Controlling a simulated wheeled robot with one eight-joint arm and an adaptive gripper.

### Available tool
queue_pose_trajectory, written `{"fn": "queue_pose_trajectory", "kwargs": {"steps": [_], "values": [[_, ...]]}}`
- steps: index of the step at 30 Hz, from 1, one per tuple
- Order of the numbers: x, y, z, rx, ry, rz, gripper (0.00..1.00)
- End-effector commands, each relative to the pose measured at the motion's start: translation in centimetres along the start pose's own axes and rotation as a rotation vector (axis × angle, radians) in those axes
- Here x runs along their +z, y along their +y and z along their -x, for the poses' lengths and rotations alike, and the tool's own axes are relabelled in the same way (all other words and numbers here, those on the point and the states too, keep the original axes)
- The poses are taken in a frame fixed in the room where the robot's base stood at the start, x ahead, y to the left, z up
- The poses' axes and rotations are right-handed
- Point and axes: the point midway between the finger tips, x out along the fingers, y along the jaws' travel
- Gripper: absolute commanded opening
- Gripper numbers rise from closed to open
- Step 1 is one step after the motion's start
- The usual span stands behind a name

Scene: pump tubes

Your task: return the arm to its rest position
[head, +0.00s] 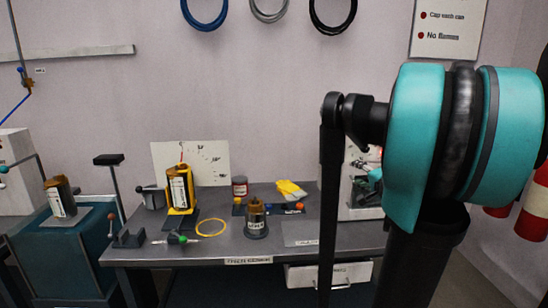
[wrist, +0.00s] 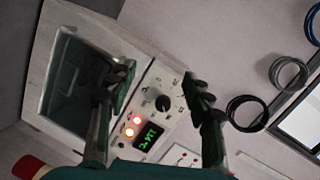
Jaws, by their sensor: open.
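My gripper (wrist: 158,88) shows in the wrist view with its two dark fingers spread apart and nothing between them. Behind the fingers is a white machine (wrist: 180,80) with a knob, red lights, a green display and a dark window; the gap to it is hard to judge. In the head view my teal and black arm fills the right side, raised high in front of the bench. I cannot make out my gripper clearly in the head view.
A grey bench (head: 125,254) holds a yellow-cradled canister (head: 178,188), another canister (head: 255,220), a yellow ring (head: 211,228) and a yellow cloth (head: 290,189). A teal stand (head: 70,257) is at left. A red extinguisher (head: 535,213) is at far right. Coiled hoses hang above.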

Motion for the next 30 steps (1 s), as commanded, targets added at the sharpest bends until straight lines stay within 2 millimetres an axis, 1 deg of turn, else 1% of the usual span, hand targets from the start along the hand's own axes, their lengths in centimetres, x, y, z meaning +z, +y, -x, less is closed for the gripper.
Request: {"fn": "queue_pose_trajectory", "kwargs": {"steps": [1, 2, 3, 4, 5, 6, 8, 9, 11, 12, 14, 15, 16, 18, 21, 25, 30], "values": [[3.5, 0.8, -0.1, 0.039, -0.07, 0.059, 0.51], [5.5, 1.5, 0.0, 0.067, -0.115, 0.098, 0.51], [8.2, 2.5, 0.3, 0.106, -0.172, 0.152, 0.51], [10.1, 3.3, 0.6, 0.136, -0.214, 0.193, 0.51], [11.9, 4.2, 1.1, 0.167, -0.258, 0.236, 0.51], [14.3, 5.6, 1.8, 0.21, -0.314, 0.296, 0.51], [17.6, 7.7, 3.2, 0.277, -0.399, 0.389, 0.51], [19.6, 9.3, 4.4, 0.324, -0.454, 0.454, 0.51], [22.1, 11.7, 6.3, 0.397, -0.532, 0.555, 0.51], [23.4, 13.3, 7.8, 0.446, -0.578, 0.621, 0.51], [24.8, 15.5, 9.8, 0.516, -0.637, 0.716, 0.51], [25.3, 16.8, 11.2, 0.56, -0.669, 0.774, 0.51], [25.6, 17.7, 12.1, 0.591, -0.69, 0.814, 0.51], [25.9, 19.4, 13.9, 0.653, -0.727, 0.897, 0.51], [25.8, 20.9, 15.8, 0.716, -0.755, 0.978, 0.51], [25.5, 21.8, 16.7, 0.755, -0.767, 1.024, 0.51], [25.4, 21.8, 16.8, 0.76, -0.767, 1.029, 0.51]]}}
